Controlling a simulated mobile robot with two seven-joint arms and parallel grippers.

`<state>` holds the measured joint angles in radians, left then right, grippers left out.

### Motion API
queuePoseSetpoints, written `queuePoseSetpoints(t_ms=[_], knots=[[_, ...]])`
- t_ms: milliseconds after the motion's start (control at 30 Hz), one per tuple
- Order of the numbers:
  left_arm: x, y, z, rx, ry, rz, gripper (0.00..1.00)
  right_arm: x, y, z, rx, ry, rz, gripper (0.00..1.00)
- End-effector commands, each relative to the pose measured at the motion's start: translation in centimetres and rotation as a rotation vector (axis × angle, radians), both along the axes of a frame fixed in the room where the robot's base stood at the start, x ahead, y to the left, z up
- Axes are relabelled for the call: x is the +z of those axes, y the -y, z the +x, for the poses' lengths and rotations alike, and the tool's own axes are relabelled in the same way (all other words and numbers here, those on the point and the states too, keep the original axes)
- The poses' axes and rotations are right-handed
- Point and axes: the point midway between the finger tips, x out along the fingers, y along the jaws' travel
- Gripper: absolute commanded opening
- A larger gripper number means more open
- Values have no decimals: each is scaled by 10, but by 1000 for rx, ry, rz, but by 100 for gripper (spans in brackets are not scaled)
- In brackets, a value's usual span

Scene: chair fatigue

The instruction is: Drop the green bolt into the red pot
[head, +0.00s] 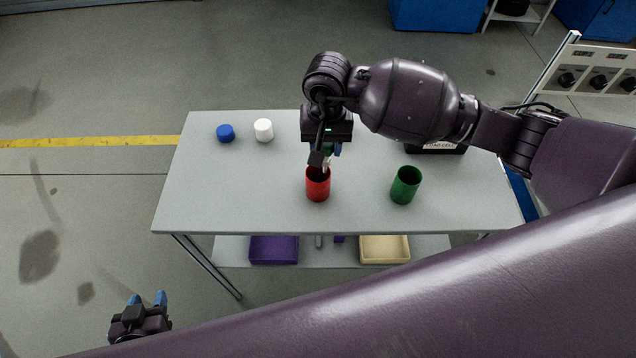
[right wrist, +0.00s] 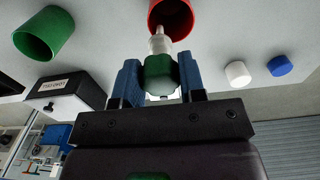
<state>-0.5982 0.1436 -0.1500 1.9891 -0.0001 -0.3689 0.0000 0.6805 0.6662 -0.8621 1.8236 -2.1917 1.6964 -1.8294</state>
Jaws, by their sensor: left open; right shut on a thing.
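The red pot (head: 318,190) stands upright on the grey table near its front middle. My right gripper (head: 328,152) is above it, pointing down. In the right wrist view the blue fingers of the right gripper (right wrist: 160,85) are shut on the green bolt (right wrist: 158,66). The bolt's pale tip points toward the mouth of the red pot (right wrist: 174,12). In the head view the bolt is mostly hidden by the gripper, and its tip shows at the pot's opening; whether it is inside the rim I cannot tell. My left gripper (head: 147,302) is open and empty, low at the left, away from the table.
A green pot (head: 405,186) stands right of the red pot. A black load cell box (head: 437,148) is behind it, partly hidden by my right arm. A white cylinder (head: 264,130) and a blue one (head: 226,133) sit at the back left. The table's left front is clear.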

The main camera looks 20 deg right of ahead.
Motion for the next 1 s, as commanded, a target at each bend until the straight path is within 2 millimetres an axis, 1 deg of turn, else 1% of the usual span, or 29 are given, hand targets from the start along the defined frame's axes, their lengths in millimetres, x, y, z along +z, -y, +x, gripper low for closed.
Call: queuePoseSetpoints(t_ms=[200,233,400,433,667,767,867,1000], knots=[[2,0,2,0,5,0,43,0,0,0,0,1,0,17],[2,0,2,0,5,0,43,0,0,0,0,1,0,39],[2,0,1,0,5,0,43,0,0,0,0,0,0,65],[2,0,1,0,5,0,43,0,0,0,0,0,0,67],[1,0,-1,1,0,0,43,0,0,0,0,0,0,67],[-1,0,-3,2,-4,-1,43,3,0,0,0,1,0,67],[-2,0,-4,2,-7,-1,43,13,0,1,1,4,0,67],[-5,0,-4,3,-8,-1,43,36,0,1,1,5,0,67]])
